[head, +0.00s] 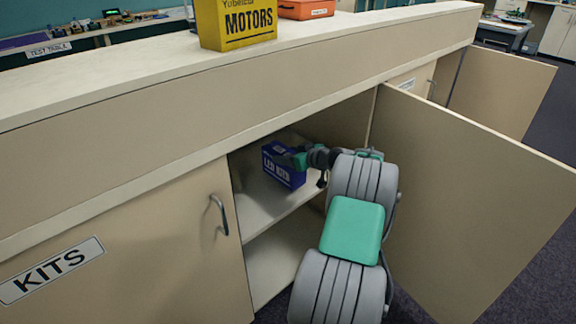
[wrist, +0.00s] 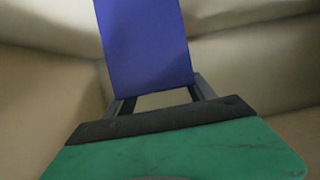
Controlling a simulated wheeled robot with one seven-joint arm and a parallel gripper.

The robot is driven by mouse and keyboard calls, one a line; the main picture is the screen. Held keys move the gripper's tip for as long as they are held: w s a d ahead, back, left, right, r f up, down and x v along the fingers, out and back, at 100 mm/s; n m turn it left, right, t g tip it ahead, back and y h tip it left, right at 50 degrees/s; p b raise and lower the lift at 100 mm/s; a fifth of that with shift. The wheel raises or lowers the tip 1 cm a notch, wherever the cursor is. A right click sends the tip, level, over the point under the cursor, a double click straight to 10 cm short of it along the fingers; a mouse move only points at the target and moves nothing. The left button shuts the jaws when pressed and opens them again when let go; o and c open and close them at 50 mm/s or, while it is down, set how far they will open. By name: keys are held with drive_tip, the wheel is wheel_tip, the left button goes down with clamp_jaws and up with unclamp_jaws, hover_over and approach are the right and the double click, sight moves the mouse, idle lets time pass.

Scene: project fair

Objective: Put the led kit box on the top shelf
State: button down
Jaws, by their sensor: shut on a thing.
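The led kit box (head: 281,168) is dark blue with white lettering. It is inside the open cabinet, at the upper shelf (head: 256,204), near the left side. My gripper (head: 294,160) reaches in from the right and is shut on the box. In the wrist view the blue box (wrist: 145,45) stands between the fingers of my gripper (wrist: 155,98) and fills the upper middle. The fingertips are hidden by the box. I cannot tell whether the box's underside touches the shelf.
An open cabinet door (head: 470,190) stands to the right of my arm. A closed door labelled KITS (head: 130,260) is on the left. A lower compartment (head: 280,255) looks empty. A yellow MOTORS box (head: 235,22) and an orange case (head: 306,9) stand on the countertop (head: 120,75).

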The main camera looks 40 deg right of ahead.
wheel_tip(320, 180, down, 3)
drive_tip(key=shift+f+b, duration=0.1)
drive_tip(key=shift+b, duration=0.4)
drive_tip(key=shift+s+r, duration=0.1)
drive_tip(key=shift+r, duration=0.1)
drive_tip(key=shift+f, duration=0.1)
drive_tip(key=shift+c, duration=1.6)
unclamp_jaws()
drive_tip(key=shift+s+r, duration=0.25)
drive_tip(key=p+v, duration=0.3)
drive_tip(key=v, duration=0.8)
drive_tip(key=shift+s, duration=0.2)
drive_tip(key=shift+r, duration=0.1)
